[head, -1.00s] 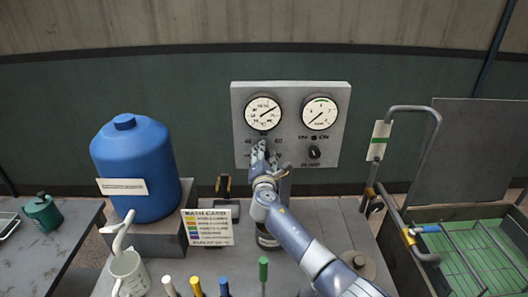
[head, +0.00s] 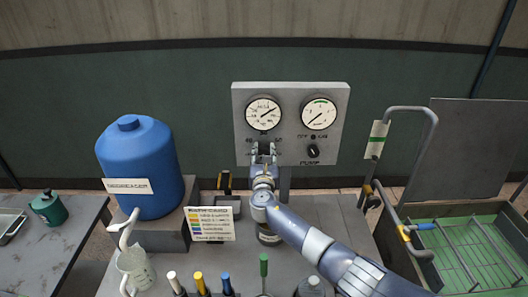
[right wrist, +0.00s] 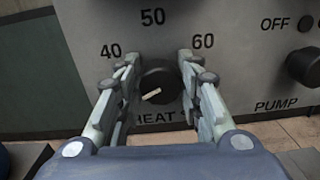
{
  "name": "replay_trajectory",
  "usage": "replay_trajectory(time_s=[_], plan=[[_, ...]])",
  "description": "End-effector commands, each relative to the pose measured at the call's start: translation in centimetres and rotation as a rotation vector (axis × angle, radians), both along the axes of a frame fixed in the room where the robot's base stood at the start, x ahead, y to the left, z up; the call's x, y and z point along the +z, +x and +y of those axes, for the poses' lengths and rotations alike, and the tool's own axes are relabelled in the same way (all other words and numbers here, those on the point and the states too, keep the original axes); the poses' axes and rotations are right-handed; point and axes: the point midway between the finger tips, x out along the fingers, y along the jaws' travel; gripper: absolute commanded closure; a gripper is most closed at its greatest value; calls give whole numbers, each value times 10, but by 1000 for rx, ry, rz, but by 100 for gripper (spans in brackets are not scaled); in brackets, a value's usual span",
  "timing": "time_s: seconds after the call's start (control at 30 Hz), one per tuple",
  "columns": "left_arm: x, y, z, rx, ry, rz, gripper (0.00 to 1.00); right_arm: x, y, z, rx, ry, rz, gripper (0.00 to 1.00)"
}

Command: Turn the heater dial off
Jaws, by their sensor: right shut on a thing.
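The heater dial (right wrist: 159,86) is a dark round knob with a pale pointer mark, on the grey panel (head: 290,92). In the right wrist view, the numbers 40, 50 and 60 stand around it, with partly hidden "HEAT" lettering below. The mark lies slanted, its lower end toward the left. In the right wrist view, the gripper (right wrist: 159,84) is shut on the dial, one finger on each side. My left gripper is not in view.
The pump knob (head: 313,150) is close right of my gripper; two gauges (head: 263,113) (head: 320,113) sit above. A bent pipe handle (head: 424,135) and green-floored basin (head: 465,250) are right.

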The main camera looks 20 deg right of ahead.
Motion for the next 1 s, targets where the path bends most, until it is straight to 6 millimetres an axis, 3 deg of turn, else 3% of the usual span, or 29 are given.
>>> replay_trajectory(time_s=[0.03, 0.77, 0.8, 0.87, 1.0], plan=[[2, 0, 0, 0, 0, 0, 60, 8, 2, -2, -4, -24, -5, 90], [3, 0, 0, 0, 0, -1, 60, 8, 2, -2, -4, -101, 16, 90], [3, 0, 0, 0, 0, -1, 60, 8, 2, -2, -4, -101, 16, 59], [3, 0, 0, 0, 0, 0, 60, 8, 2, -2, -4, -101, 17, 46], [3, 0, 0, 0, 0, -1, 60, 5, 1, -1, -2, -99, 21, 46]])
